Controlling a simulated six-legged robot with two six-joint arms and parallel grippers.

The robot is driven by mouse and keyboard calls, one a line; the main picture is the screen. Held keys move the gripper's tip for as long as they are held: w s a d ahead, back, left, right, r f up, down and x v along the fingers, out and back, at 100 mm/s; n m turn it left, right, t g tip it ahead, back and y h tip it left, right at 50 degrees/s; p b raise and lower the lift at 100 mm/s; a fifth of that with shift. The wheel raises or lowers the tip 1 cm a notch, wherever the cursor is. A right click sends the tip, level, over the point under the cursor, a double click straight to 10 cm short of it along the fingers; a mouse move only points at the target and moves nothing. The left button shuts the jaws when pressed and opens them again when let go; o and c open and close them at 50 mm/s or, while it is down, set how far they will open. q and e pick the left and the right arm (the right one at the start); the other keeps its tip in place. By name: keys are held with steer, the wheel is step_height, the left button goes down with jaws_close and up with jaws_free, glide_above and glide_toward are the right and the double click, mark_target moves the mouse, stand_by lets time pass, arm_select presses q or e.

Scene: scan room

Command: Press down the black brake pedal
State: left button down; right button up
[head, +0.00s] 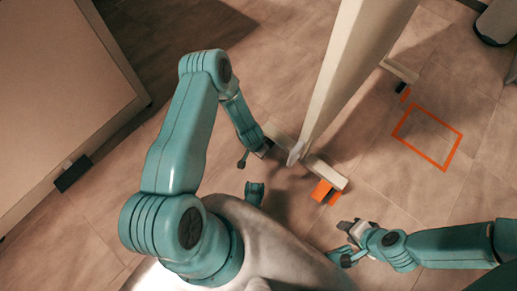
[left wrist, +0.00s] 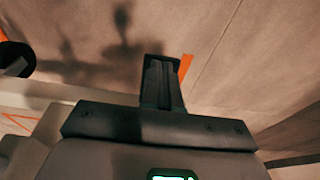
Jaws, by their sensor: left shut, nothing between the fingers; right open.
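A pale upright panel (head: 337,75) stands on a crosswise foot (head: 314,166) in the head view. An orange part (head: 323,191) sits near the right end of this foot. A small dark part (head: 242,160), perhaps the black brake pedal, shows beyond its left end; I cannot tell for sure. My left gripper (head: 265,149) is at the foot's left end, just right of that part; contact is unclear. In the left wrist view its fingers (left wrist: 160,78) are shut and empty. My right gripper (head: 344,243) is open and empty, below the orange part.
An orange rectangle outline (head: 427,137) marks the floor on the right. A large pale panel with a black fitting (head: 72,174) stands at left. A round black thing (left wrist: 13,58) shows at the left edge of the left wrist view. Tiled floor between is clear.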

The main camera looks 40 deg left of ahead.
arm_select(q)
steer(key=shift+r, duration=0.2)
arm_select(e)
steer(key=shift+r, duration=0.15)
arm_select(q)
steer(key=shift+r+p, duration=0.7)
steer(key=shift+r, duration=0.05)
arm_select(e)
steer(key=shift+r, duration=0.6)
arm_select(q)
steer(key=s+r+p, duration=0.7)
steer(key=r, duration=0.4)
steer(key=shift+a+r, duration=0.3)
arm_select(e)
steer(key=s+a+r+g, duration=0.1)
steer(key=s+a+r, duration=0.1)
steer(key=r, duration=0.4)
steer(key=shift+s+r+n, duration=0.3)
steer(key=shift+s, duration=0.25)
